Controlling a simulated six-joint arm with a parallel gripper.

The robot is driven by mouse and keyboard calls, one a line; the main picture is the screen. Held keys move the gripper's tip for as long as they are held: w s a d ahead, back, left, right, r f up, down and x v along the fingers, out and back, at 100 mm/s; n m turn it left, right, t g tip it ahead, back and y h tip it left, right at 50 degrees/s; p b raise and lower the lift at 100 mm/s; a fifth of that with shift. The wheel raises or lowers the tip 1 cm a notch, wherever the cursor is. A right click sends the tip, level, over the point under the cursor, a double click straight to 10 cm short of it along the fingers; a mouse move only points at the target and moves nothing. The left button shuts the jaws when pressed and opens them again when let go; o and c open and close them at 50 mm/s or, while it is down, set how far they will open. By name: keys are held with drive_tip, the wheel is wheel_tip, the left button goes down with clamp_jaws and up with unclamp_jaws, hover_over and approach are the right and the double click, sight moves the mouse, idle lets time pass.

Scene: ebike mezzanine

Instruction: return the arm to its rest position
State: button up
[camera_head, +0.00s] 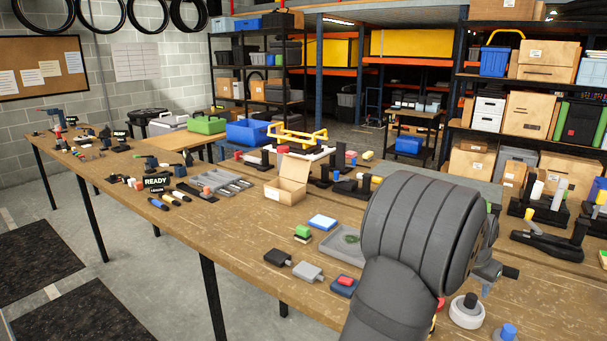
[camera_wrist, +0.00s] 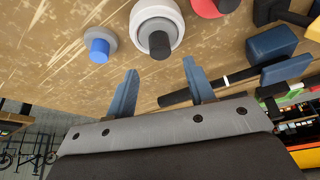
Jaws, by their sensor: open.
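My gripper (camera_wrist: 159,78) is open in the wrist view, with two blue fingers spread apart and nothing between them. Beyond its fingertips, a white round part with a dark peg (camera_wrist: 157,28) and a blue knob on a grey base (camera_wrist: 98,46) stand on the wooden workbench (camera_wrist: 50,60). In the head view, my arm extends over the right part of the bench (camera_head: 225,237).
A dark rod-like tool (camera_wrist: 222,84) lies close to the right finger, near a dark blue block (camera_wrist: 271,44). A grey tray (camera_head: 340,247), an open cardboard box (camera_head: 286,191) and small blocks crowd the bench.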

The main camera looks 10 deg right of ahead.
sight(472, 298)
drive_tip(key=x, duration=0.7)
wheel_tip(472, 298, up, 3)
drive_tip(key=shift+a+r, duration=0.1)
drive_tip(key=shift+r, duration=0.65)
